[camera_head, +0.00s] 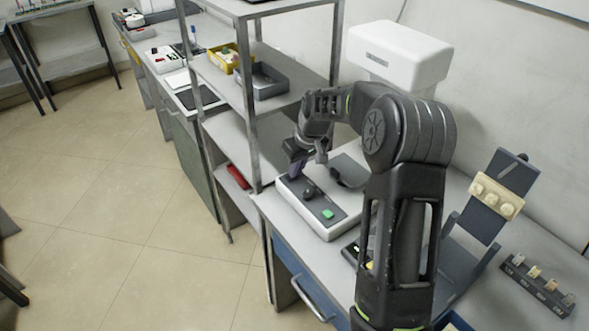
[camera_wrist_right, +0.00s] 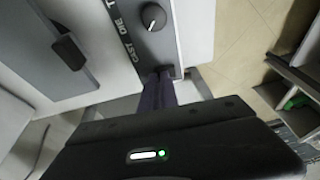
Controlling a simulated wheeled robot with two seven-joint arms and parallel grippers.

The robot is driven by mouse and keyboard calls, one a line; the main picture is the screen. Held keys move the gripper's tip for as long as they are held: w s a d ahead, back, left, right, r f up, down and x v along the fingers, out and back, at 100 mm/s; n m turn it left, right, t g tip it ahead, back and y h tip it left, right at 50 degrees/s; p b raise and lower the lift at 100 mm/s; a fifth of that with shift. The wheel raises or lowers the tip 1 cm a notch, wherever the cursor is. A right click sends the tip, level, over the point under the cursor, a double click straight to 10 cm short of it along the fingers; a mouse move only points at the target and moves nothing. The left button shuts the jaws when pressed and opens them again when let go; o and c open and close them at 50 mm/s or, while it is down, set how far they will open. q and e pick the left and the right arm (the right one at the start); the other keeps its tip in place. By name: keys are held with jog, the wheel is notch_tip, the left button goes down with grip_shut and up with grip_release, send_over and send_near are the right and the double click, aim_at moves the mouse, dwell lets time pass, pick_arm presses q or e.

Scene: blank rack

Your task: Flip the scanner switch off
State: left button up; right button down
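The scanner has a white base (camera_head: 338,228) on the bench and a white upper housing (camera_head: 398,52) behind it, seen in the head view. Its dark control panel (camera_head: 318,203) carries a round knob (camera_head: 308,193) and a green button (camera_head: 328,214). The knob also shows in the wrist view (camera_wrist_right: 153,17), beside white lettering. My right gripper (camera_head: 296,172) points down at the panel's far end, past the knob. In the wrist view its fingers (camera_wrist_right: 158,78) look close together at the panel's end. The fingertips hide any switch there. My left gripper is out of view.
A metal shelf rack (camera_head: 249,110) stands left of the scanner, with a yellow bin (camera_head: 224,62) and a grey bin (camera_head: 268,82). A tilted stand (camera_head: 487,205) and a dark vial rack (camera_head: 537,285) are on the right.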

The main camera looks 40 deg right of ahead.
jog(key=shift+s+a+f, duration=0.15)
jog(key=shift+a+f, duration=0.15)
jog(key=shift+a, duration=0.85)
jog(key=shift+r, duration=0.5)
jog(key=r+p, duration=0.2)
jog(key=r, duration=0.1)
jog(key=r+p, duration=0.1)
jog(key=shift+d+r, duration=0.2)
jog(key=shift+d, duration=0.05)
jog(key=d+b+v, duration=0.1)
jog(key=b+v, duration=0.1)
jog(key=v, duration=0.7)
